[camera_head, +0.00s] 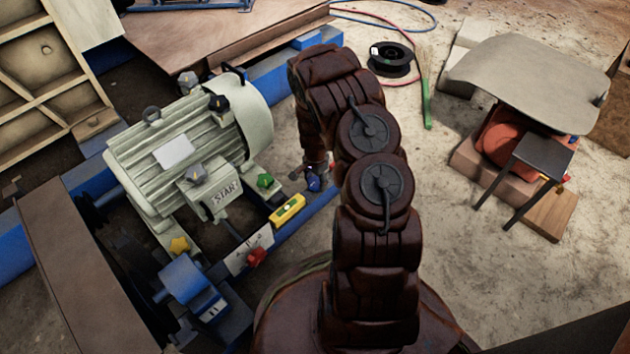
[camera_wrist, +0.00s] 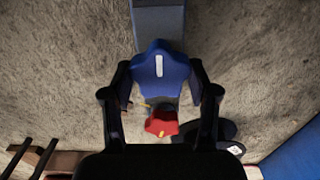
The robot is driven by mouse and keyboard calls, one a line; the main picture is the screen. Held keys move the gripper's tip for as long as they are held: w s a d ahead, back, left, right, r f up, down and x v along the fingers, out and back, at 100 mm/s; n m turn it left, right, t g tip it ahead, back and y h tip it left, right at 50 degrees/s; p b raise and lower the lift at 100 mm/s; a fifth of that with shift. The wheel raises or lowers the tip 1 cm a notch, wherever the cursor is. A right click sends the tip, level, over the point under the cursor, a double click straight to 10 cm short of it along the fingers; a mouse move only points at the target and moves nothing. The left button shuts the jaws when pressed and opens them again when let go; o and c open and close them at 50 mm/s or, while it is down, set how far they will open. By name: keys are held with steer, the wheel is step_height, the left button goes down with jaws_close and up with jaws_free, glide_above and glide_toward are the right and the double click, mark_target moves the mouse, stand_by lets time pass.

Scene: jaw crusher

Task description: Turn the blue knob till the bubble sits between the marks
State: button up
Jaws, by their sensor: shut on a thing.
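The blue knob (camera_wrist: 160,72) shows in the wrist view as a lobed head with a white line on it. The line points straight up and down in that view. My gripper (camera_wrist: 162,92) has one finger on each side of the knob and is shut on it. In the head view the knob (camera_head: 313,183) is a small blue patch, partly hidden by my arm. The yellow spirit level (camera_head: 287,210) lies on the blue beam just left of it. Its vial looks greenish. The bubble and marks are too small to make out.
A red part (camera_wrist: 161,124) shows below the blue knob in the wrist view. Open concrete floor lies right of my arm.

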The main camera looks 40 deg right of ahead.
mark_target(316, 182)
steer(key=o, duration=1.2)
steer(key=shift+c, duration=0.2)
steer(key=shift+r, duration=0.15)
step_height(316, 182, up, 12)
stand_by(0.4)
